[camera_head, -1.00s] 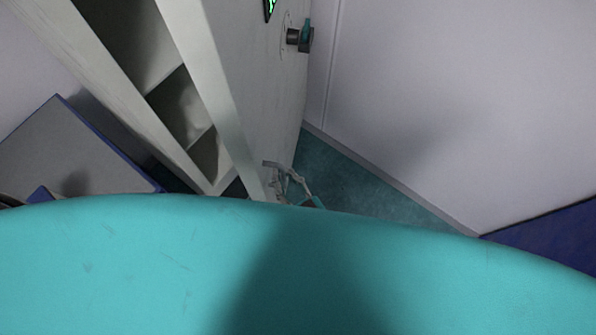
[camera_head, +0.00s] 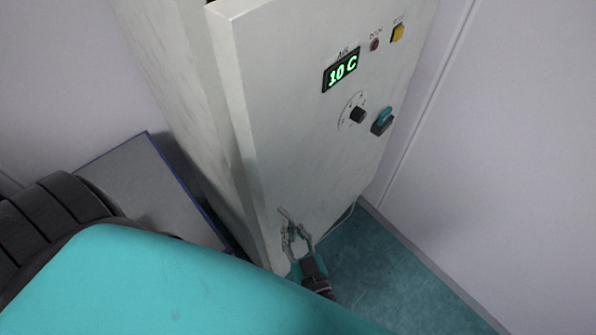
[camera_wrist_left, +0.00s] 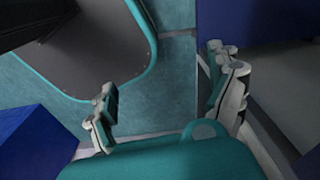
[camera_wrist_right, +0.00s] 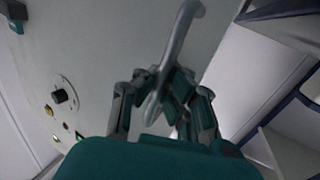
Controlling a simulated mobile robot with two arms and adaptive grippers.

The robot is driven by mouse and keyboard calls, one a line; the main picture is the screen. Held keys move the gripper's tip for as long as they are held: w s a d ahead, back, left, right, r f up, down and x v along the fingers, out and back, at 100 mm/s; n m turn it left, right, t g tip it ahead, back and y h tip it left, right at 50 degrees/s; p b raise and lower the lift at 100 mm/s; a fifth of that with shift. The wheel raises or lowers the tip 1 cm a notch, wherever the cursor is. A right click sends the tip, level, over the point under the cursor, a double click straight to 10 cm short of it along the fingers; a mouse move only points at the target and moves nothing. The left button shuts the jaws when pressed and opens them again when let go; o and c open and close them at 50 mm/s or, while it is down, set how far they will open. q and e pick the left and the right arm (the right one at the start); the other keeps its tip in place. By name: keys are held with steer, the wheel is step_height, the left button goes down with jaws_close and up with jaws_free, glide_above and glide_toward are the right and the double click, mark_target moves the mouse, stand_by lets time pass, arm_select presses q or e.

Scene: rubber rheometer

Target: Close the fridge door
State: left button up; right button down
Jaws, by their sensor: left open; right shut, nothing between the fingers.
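The fridge door (camera_head: 300,130) is a pale upright panel with a green "10 C" display and knobs. My left gripper (camera_wrist_left: 167,95) is open and empty, away from the door, over the floor.
A grey surface with a blue edge (camera_head: 150,185) stands left of the fridge. A pale wall (camera_head: 500,140) is close on the right. Teal floor (camera_head: 375,265) shows between wall and door. Blue blocks (camera_wrist_left: 35,140) flank the left gripper's area.

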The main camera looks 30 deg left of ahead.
steer(key=shift+s+a+f, duration=0.1)
steer(key=shift+s+f, duration=0.1)
steer(key=shift+s, duration=0.05)
steer(key=c, duration=1.6)
jaws_free()
steer(key=shift+r, duration=0.1)
steer(key=shift+c, duration=0.2)
steer(key=v, duration=1.2)
steer(key=shift+r, duration=0.1)
